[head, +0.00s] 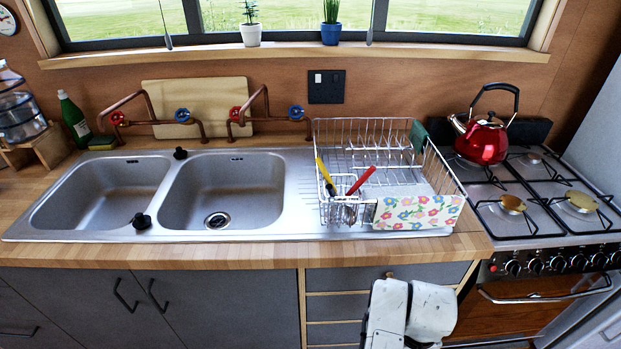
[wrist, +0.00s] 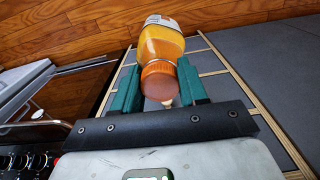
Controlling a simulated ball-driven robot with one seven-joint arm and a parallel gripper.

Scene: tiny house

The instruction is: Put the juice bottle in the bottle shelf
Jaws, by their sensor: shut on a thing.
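The juice bottle (wrist: 165,42) shows in the wrist view. It is clear with orange juice, an orange cap (wrist: 159,80) and a pale label band at its far end. My gripper (wrist: 158,72) has green fingers on both sides of the bottle and is shut on it. The cap end points towards the wrist camera. In the head view only part of my white arm shows at the bottom, in front of the drawers; the gripper and bottle are not seen there. I cannot make out a bottle shelf in either view.
The wooden counter (head: 250,250) holds a double sink (head: 222,190), a dish rack (head: 440,175) and, at the far left, a green bottle (head: 74,120). A red kettle (head: 481,140) stands on the stove (head: 530,225). Grey drawers (head: 335,307) are below the counter. Wooden planks (wrist: 60,40) show beyond the bottle.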

